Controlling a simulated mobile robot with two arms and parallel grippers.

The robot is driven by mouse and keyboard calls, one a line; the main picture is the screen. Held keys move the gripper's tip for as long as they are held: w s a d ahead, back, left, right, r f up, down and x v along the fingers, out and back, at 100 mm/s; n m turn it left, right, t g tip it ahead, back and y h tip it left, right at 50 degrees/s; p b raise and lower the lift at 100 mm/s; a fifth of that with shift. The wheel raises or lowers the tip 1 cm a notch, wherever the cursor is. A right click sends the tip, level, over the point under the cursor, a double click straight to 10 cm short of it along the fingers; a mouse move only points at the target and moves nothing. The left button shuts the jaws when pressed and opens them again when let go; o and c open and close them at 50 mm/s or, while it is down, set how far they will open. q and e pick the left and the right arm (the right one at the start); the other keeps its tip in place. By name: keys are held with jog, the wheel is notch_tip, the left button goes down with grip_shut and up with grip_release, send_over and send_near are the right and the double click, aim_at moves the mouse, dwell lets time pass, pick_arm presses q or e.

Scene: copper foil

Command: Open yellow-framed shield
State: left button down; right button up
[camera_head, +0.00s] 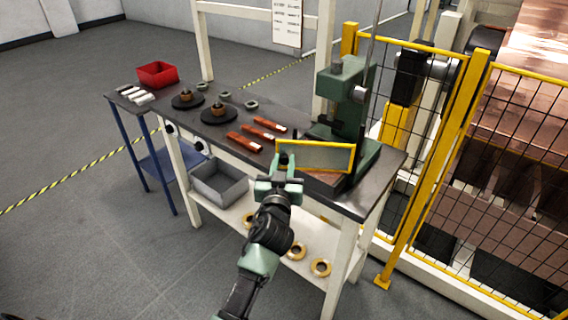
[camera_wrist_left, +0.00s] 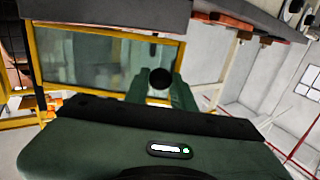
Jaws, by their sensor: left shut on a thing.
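The yellow-framed shield (camera_head: 318,157) is a clear panel at the front of the green press (camera_head: 347,98) on the workbench. It stands upright in front of the press's lower part. In the left wrist view the shield (camera_wrist_left: 100,62) fills the upper left, with a round black knob (camera_wrist_left: 160,79) by its lower right there. My left gripper (camera_head: 285,166) is at the shield's left end in the head view, shut on the black knob. The fingers partly hide the knob. My right gripper is not in view.
A grey bin (camera_head: 219,182) sits on the lower shelf. Yellow mesh fencing (camera_head: 455,150) stands to the right. Floor at left is free.

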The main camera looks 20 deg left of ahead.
pick_arm(q)
jog(key=c, duration=1.2)
grip_release()
jog(key=b+v, duration=0.1)
jog(key=v, duration=0.6)
jog(key=shift+s, duration=0.4)
jog(key=shift+d, duration=0.1)
